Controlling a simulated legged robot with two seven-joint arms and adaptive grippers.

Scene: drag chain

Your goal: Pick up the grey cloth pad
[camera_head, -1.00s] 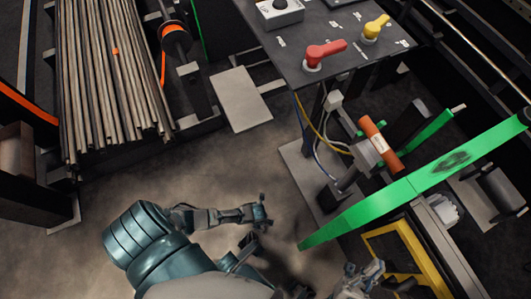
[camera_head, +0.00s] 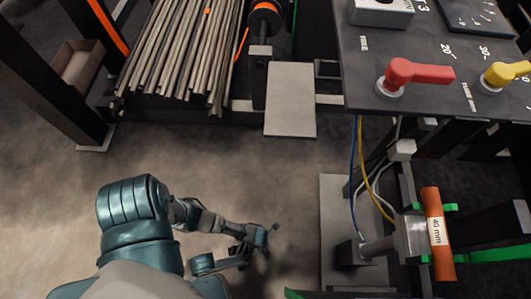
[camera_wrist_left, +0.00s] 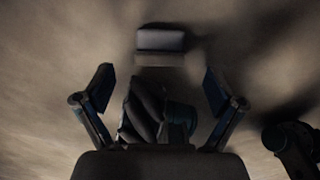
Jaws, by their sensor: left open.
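I cannot make out a grey cloth pad for certain in either view. My left gripper (camera_head: 260,240) is over the bare brown-grey floor in the lower middle of the head view. In the left wrist view its two fingers (camera_wrist_left: 161,92) stand wide apart. Between and beyond them are dark ribbed and bluish shapes and a small dark block, too dim to name; some may be parts of my body. Nothing is seen gripped. My right gripper is out of view.
A console (camera_head: 440,75) with a red lever (camera_head: 415,73) and a yellow lever (camera_head: 503,73) stands upper right. Below it is an orange roll (camera_head: 438,255). A rack of rods (camera_head: 190,50) and a pale flat plate (camera_head: 290,100) lie at the back. The floor (camera_head: 60,200) at left is open.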

